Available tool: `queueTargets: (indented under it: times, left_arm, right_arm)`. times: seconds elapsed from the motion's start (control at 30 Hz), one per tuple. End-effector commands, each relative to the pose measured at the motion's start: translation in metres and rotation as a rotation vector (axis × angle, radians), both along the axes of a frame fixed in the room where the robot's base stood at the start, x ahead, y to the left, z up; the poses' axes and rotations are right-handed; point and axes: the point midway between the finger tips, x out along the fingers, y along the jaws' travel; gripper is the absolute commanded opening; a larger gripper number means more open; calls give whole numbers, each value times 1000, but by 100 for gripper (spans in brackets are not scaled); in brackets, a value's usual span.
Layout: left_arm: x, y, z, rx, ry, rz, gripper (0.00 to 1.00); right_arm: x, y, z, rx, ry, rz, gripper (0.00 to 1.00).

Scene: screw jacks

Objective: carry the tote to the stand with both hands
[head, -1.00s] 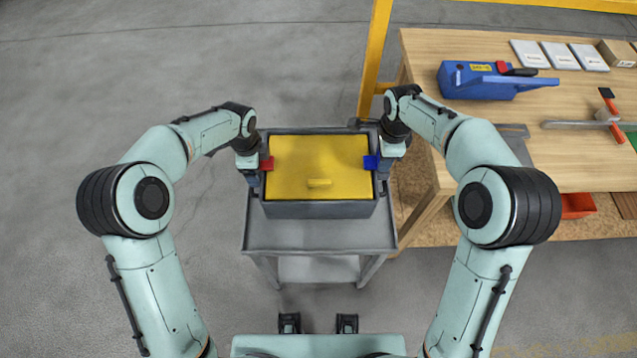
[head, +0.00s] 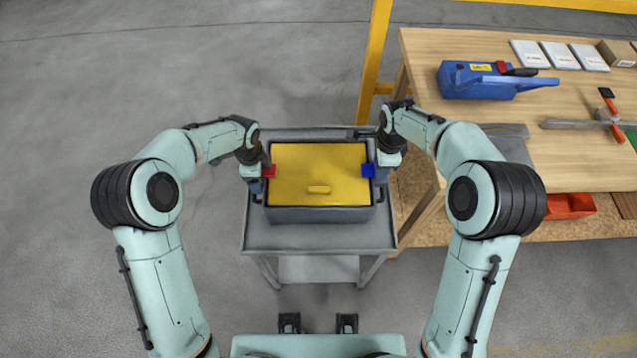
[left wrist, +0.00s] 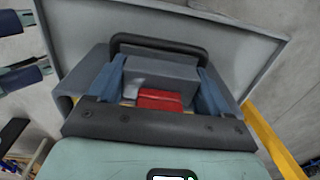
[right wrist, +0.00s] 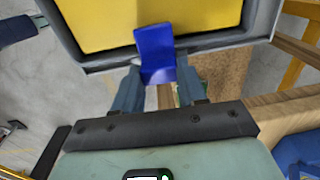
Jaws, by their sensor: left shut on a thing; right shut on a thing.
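The tote (head: 320,215) is a grey box with a yellow top face bearing a small yellow grip. It sits level over the grey stand (head: 320,238), on it or just above; I cannot tell which. My left gripper (head: 264,172) is shut on the tote's left side at a red tab (left wrist: 160,98). My right gripper (head: 374,171) is shut on its right side at a blue tab (right wrist: 155,52). A black loop handle (left wrist: 160,42) shows beyond the fingers in the left wrist view. The tote's underside is hidden.
A wooden workbench (head: 580,165) stands close on the right, with a blue tool (head: 480,82), white boxes (head: 560,55) and a clamp (head: 608,115) on it. A yellow post (head: 374,60) rises behind the stand. The floor on the left is clear.

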Motion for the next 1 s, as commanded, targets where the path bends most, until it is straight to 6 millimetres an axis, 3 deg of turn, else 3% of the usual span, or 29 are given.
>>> queueTargets:
  times: [0.03, 0.07, 0.1, 0.63, 0.77, 1.0]
  left_arm:
    - [1, -1, 1, -2, -2, 0, 89]
    - [1, -1, 1, -2, -2, 0, 99]
    - [1, -1, 1, -2, -2, 0, 100]
    - [0, 0, 4, -1, -1, 0, 100]
    - [0, 0, 20, -1, -4, 1, 100]
    - [-3, 0, 72, -1, -6, 0, 100]
  right_arm:
    - [0, 0, 0, 0, 1, 1, 51]
    - [0, 0, 0, 0, 1, 1, 61]
    - [0, 0, 0, 0, 1, 1, 67]
    - [0, 0, 0, 0, 0, 0, 67]
    - [0, 0, 0, 0, 0, 0, 67]
    - [0, 0, 0, 0, 0, 0, 67]
